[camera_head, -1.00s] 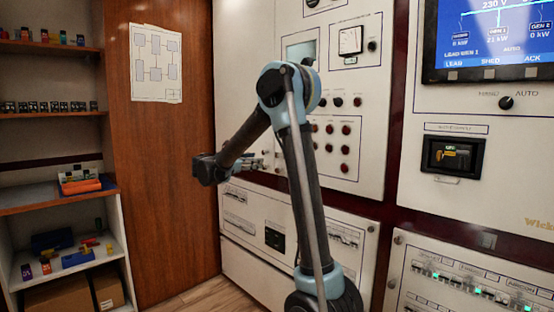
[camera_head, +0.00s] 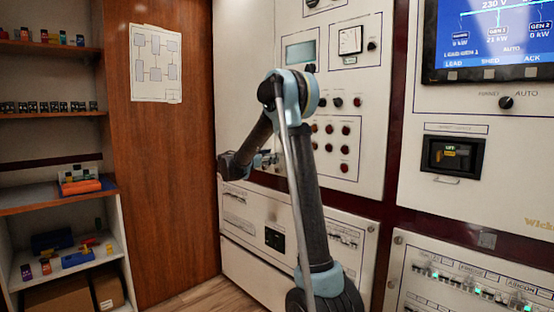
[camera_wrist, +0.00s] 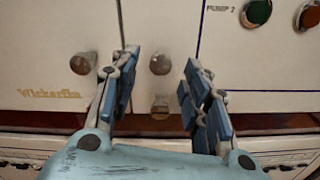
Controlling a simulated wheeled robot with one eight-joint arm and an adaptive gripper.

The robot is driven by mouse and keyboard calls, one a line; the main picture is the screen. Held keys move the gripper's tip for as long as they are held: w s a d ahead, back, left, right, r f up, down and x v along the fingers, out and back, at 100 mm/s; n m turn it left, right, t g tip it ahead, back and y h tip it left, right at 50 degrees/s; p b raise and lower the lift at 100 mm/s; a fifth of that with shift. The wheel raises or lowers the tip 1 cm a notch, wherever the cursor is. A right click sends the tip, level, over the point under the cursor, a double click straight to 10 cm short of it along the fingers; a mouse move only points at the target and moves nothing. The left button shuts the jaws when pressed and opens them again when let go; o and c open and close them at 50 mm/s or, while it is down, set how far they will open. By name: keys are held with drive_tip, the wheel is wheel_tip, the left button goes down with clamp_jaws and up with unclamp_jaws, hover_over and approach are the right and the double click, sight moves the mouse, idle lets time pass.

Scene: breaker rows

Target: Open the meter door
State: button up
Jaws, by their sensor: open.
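My gripper (camera_wrist: 159,64) is open in the wrist view, its two blue-padded fingers spread in front of the cream panel face. A round grey-brown knob (camera_wrist: 160,63) shows between the fingertips. A second similar knob (camera_wrist: 83,63) lies just left of the left finger. A small metallic piece (camera_wrist: 160,104) shows below the first knob. I cannot tell for sure which part is the meter door; a pale panel (camera_head: 238,70) stands behind my arm in the head view. My gripper (camera_head: 272,161) is small there and close to the panels. Contact is not visible.
A panel with dark and red buttons (camera_head: 345,129) is right of my arm. Below is a breaker panel (camera_head: 240,208). A screen (camera_head: 490,40) is at the upper right. A wooden wall (camera_head: 165,180) and shelves (camera_head: 55,115) stand left. Some floor (camera_head: 200,300) is clear.

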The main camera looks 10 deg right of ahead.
drive_tip(key=shift+x, duration=2.35)
clamp_jaws()
